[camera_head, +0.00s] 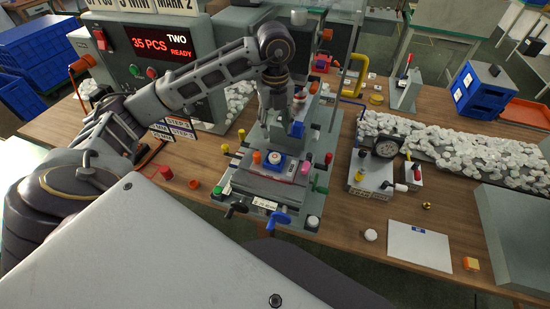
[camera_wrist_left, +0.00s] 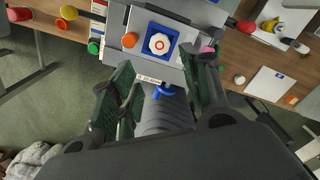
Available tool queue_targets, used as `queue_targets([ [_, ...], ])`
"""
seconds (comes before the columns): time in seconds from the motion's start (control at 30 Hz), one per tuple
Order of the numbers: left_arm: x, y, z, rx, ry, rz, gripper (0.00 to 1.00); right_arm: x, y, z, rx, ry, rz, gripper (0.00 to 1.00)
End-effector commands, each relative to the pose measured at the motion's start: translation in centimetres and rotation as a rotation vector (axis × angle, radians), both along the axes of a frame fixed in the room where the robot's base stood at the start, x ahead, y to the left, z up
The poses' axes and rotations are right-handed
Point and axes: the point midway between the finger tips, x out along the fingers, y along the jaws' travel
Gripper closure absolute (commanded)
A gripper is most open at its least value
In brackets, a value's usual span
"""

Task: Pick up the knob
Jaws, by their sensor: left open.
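A round white knob (camera_wrist_left: 159,43) with a scalloped rim and a red mark in its centre sits in a square blue holder (camera_wrist_left: 150,57) on the pad printer. In the head view the knob (camera_head: 275,158) shows on the printer's front, in the blue holder. My left gripper (camera_head: 272,115) hangs above and behind the holder in the head view, pointing down. In the left wrist view its two green-padded fingers (camera_wrist_left: 162,75) are spread wide with nothing between them. The knob lies just beyond the fingertips, apart from them. My right gripper does not show.
Coloured printer handles (camera_head: 320,185) stand close around the holder. A heap of white knobs (camera_head: 450,150) lies at the right, behind a dial gauge stand (camera_head: 385,148). One white knob (camera_head: 370,234) lies near a white sheet (camera_head: 419,246). A control box (camera_head: 150,60) stands at the left.

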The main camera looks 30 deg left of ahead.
Motion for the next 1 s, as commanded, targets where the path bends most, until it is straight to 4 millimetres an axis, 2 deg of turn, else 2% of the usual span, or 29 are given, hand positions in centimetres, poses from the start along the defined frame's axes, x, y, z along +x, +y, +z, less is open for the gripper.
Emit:
queue_targets([
  [0.6,-0.1,0.0,-7.0,-0.001,0.002,0.0,0.53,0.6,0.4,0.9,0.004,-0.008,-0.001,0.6],
  [0.73,0.0,0.0,-7.7,0.0,0.0,-0.001,0.53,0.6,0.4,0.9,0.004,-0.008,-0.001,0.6],
  [1.0,0.0,0.0,-7.9,-0.001,-0.001,0.0,0.53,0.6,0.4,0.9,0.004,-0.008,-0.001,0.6],
])
